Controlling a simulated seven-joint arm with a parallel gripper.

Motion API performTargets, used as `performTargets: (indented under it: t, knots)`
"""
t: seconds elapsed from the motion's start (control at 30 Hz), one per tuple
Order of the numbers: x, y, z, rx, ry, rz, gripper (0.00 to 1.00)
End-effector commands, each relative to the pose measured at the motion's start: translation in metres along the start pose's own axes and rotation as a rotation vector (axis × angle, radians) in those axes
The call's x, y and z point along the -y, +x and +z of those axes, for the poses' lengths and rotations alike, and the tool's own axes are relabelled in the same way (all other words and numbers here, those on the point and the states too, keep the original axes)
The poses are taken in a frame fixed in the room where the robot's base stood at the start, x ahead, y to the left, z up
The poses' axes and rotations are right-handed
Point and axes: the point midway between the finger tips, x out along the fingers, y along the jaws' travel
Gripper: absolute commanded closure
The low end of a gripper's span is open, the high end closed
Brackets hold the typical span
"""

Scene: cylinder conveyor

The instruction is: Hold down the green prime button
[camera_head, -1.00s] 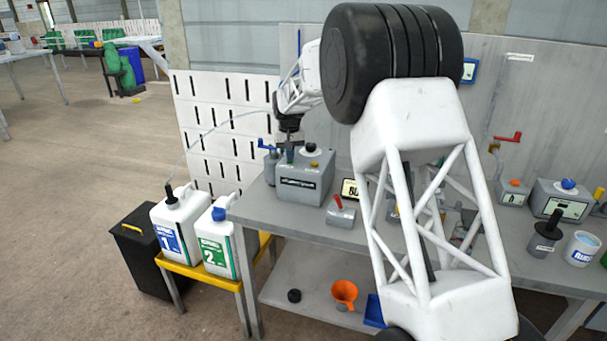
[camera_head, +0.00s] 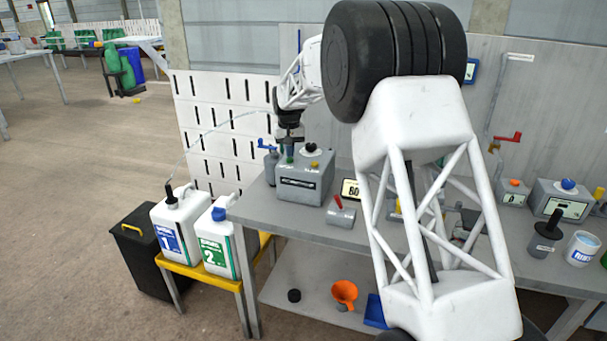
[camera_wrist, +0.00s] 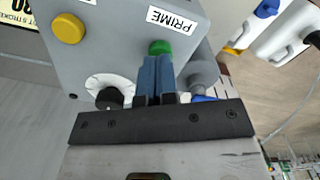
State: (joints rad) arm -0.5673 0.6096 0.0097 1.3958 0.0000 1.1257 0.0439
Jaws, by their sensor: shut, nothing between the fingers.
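The grey box (camera_head: 303,188) stands at the left end of the bench. Its green prime button (camera_wrist: 160,47) shows beside the white PRIME label (camera_wrist: 172,20) in the wrist view. My gripper (camera_wrist: 157,60) is shut and empty, with its blue fingers together at the green button. The fingertips hide part of the button and look to be on or very close to it. I cannot tell whether it is pressed down. In the head view, my gripper (camera_head: 290,150) points down over the box's left part.
The box also carries a yellow button (camera_wrist: 68,28) and a black knob on a white dial (camera_wrist: 110,95). A red-handled device (camera_head: 341,213) stands to the right. Two white jugs (camera_head: 182,238) stand on a yellow stand, a hose running from one. My arm hides the middle bench.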

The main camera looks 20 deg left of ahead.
Motion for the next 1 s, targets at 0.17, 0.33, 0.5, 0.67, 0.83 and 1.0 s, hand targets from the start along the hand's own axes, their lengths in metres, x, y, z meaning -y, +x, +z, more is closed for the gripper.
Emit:
performTargets:
  t: [0.17, 0.33, 0.5, 0.67, 0.83, 1.0]
  knots:
    - [0.000, -0.011, 0.000, 0.000, 0.000, 0.000, 1.00]
    - [0.000, -0.020, 0.000, 0.000, 0.000, 0.000, 1.00]
    - [0.000, -0.029, 0.000, 0.000, 0.000, 0.000, 1.00]
    - [0.000, -0.039, 0.000, 0.000, 0.000, 0.000, 1.00]
    - [0.000, -0.048, 0.000, -0.001, 0.000, 0.000, 1.00]
    - [0.000, -0.055, 0.000, 0.001, 0.000, 0.000, 1.00]
